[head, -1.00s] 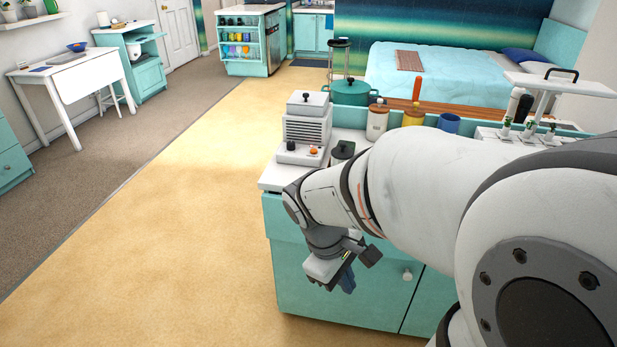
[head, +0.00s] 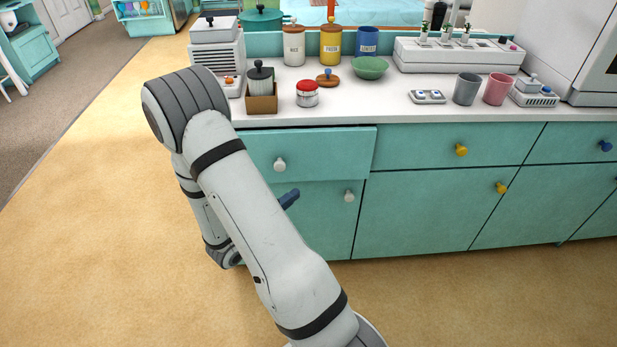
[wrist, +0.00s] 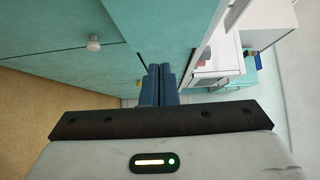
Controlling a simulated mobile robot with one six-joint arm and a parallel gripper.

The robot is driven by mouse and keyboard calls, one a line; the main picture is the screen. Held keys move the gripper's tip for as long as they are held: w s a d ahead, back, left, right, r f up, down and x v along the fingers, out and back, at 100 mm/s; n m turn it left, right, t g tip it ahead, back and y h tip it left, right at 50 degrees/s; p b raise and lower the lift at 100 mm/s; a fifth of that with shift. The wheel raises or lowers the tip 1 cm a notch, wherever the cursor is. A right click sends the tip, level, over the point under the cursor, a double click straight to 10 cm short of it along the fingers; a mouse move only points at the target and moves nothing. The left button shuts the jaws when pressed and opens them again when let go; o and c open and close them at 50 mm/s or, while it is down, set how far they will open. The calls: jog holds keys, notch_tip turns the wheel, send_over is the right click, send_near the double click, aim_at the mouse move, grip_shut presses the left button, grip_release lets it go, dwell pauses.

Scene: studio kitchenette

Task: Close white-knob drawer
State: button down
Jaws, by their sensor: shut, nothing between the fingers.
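The white-knob drawer (head: 325,150) is the top-left drawer of the teal counter. Its front stands a little proud of the neighbouring fronts, so it looks slightly open. Its white knob (head: 279,164) is in clear view. Below it is a door (head: 335,225) with another white knob (head: 349,195), which seems to be the knob in the wrist view (wrist: 93,42). My gripper (head: 291,197) shows only its blue fingertips past my arm, just below the drawer knob in the picture. In the wrist view its fingers (wrist: 159,82) are together and empty. I cannot tell whether they touch the drawer.
Yellow-knob fronts (head: 445,147) continue to the right. The white countertop (head: 400,103) holds a red-lidded jar (head: 307,93), a green bowl (head: 370,67), a grey cup (head: 466,88) and a pink cup (head: 497,88). Floor (head: 110,220) is clear at left.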

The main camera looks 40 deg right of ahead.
jog(key=b, duration=0.2)
send_near(323, 161)
jog(key=s+d, duration=0.2)
jog(key=d, duration=0.2)
jog(key=w, duration=0.1)
jog(key=w+d, duration=0.1)
jog(key=shift+w+d, duration=0.25)
jog(key=shift+d, duration=0.05)
jog(key=shift+w+d, duration=0.25)
jog(key=shift+w, duration=0.1)
